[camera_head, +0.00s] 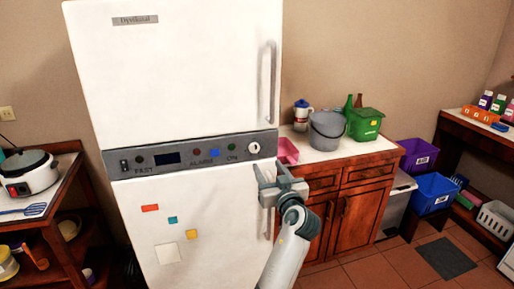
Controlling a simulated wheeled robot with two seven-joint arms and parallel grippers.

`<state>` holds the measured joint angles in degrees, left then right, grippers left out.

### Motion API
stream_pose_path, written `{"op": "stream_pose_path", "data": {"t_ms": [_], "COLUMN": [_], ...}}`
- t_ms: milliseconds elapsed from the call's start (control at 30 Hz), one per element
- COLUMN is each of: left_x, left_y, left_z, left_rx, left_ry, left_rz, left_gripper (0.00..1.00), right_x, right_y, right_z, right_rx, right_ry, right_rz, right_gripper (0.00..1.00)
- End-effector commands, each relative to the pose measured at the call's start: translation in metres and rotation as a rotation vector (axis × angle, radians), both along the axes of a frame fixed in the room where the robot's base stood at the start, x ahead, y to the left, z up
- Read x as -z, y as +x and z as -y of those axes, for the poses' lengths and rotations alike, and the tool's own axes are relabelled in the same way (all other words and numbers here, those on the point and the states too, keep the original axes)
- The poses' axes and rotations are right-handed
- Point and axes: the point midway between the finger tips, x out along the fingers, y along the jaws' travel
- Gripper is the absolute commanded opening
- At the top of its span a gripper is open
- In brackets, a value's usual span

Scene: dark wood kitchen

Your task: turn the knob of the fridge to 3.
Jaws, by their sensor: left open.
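The white fridge (170,60) stands left of centre, with a dark grey control panel (215,151) across its middle. The round white knob (254,149) is at the panel's right end; its mark and numbers are too small to read. My left gripper (268,168) is open and empty, just below and slightly right of the knob. It appears apart from the knob, and the knob is in clear view. My right gripper is out of view.
The upper fridge door has a vertical handle (270,82); the lower handle is partly behind my gripper. A wooden counter (345,149) at right holds a grey bucket (327,130) and a green container (366,124). A cooker (28,172) stands on the left table.

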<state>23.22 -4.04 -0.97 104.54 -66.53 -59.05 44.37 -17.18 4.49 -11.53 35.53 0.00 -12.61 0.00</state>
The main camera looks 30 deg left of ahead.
Motion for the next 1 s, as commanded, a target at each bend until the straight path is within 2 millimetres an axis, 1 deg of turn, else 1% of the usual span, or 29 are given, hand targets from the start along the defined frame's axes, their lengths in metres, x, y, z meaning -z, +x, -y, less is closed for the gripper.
{"op": "stream_pose_path", "data": {"t_ms": [33, 100, 400, 567, 700, 800, 1000], "left_x": [-0.005, -0.005, -0.004, -0.003, -0.002, -0.001, 0.000], "left_y": [0.006, 0.014, 0.049, 0.066, 0.076, 0.080, 0.083], "left_z": [-0.008, -0.018, -0.059, -0.079, -0.089, -0.094, -0.098], "left_rx": [-0.002, -0.001, -0.002, -0.002, 0.000, 0.000, 0.000], "left_ry": [0.004, 0.003, 0.001, 0.001, 0.001, 0.000, 0.000], "left_rz": [-0.002, -0.002, -0.002, -0.002, -0.002, -0.001, 0.000], "left_gripper": [0.48, 0.48, 0.48, 0.48, 0.48, 0.48, 0.48], "right_x": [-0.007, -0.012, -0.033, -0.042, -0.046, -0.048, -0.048], "right_y": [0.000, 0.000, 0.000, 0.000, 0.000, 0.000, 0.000], "right_z": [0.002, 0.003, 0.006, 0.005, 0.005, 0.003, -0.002], "right_rx": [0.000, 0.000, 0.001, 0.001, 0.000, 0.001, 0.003], "right_ry": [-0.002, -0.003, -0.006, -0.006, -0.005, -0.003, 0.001], "right_rz": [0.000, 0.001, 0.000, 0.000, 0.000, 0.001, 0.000], "right_gripper": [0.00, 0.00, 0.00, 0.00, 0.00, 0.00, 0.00]}}
